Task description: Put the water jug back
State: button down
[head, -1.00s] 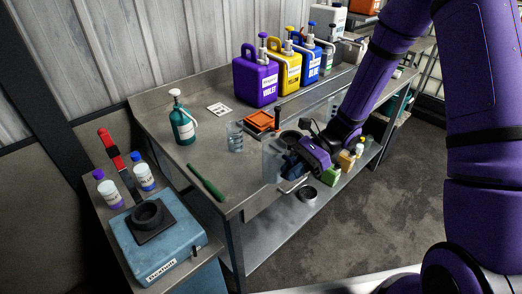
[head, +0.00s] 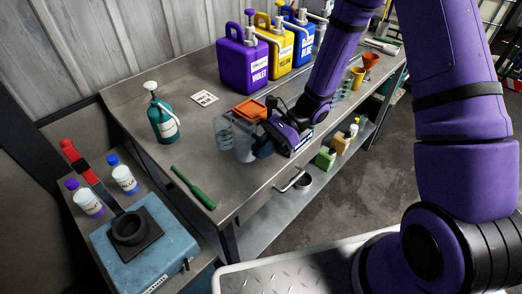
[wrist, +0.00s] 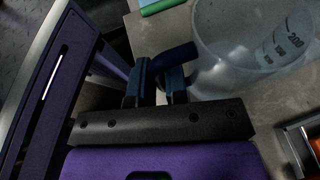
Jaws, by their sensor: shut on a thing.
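The water jug (head: 243,151) is a clear, wide vessel over the front part of the metal workbench (head: 150,160). My gripper (head: 266,148) is at its right side. In the wrist view, my gripper's blue fingers (wrist: 159,80) are shut on the jug's dark blue handle (wrist: 181,57). The clear jug wall (wrist: 212,70) fills the upper right there. I cannot tell whether its base touches the bench. A clear graduated beaker (head: 222,128) stands just behind and left of the jug, partly overlapping it in the head view.
Violet (head: 243,65), yellow (head: 278,55) and blue (head: 303,42) canisters stand at the back.

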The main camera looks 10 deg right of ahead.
jog(key=shift+f, duration=1.15)
jog(key=shift+f, duration=0.1)
jog(key=c, duration=1.1)
grip_release()
jog(key=shift+d+r, duration=0.2)
jog(key=shift+d, duration=0.05)
jog(key=v, duration=1.1)
jog(key=shift+w+d+r, duration=0.1)
jog(key=shift+d+r, duration=0.1)
jog(key=shift+d, duration=0.05)
